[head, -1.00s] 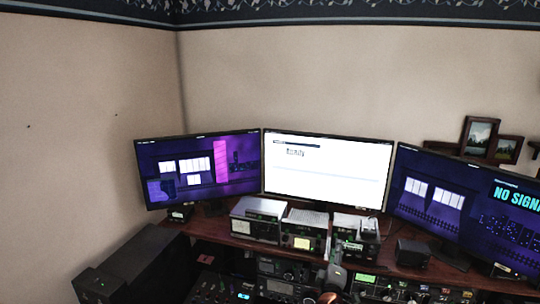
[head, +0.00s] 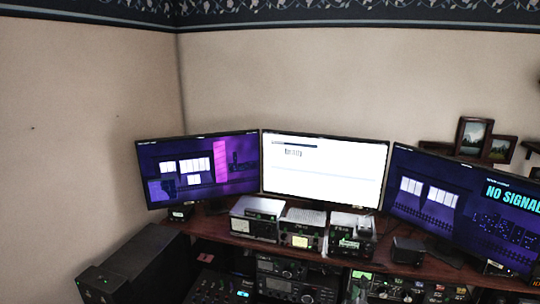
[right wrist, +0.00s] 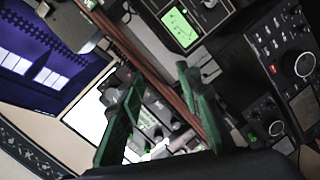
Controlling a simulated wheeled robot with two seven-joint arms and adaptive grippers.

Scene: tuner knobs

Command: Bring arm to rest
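My right gripper (right wrist: 159,72) shows in the right wrist view as two dark green fingers set well apart. It is open, with nothing between the fingers. The view past it is tilted, and the fingers appear in front of the desk edge and radio gear, touching nothing that I can make out. I cannot make out either gripper in the head view. My left gripper is in no view. Radios with tuner knobs (right wrist: 305,64) show at the right of the right wrist view. More radios (head: 290,290) stand low in the head view.
A wooden desk shelf (head: 215,225) carries small meter boxes (head: 253,228). Behind stand a left monitor (head: 195,170), a white-screened monitor (head: 325,190) and a right monitor (head: 460,215). A black cabinet (head: 130,270) stands at lower left. Space above the monitors is clear.

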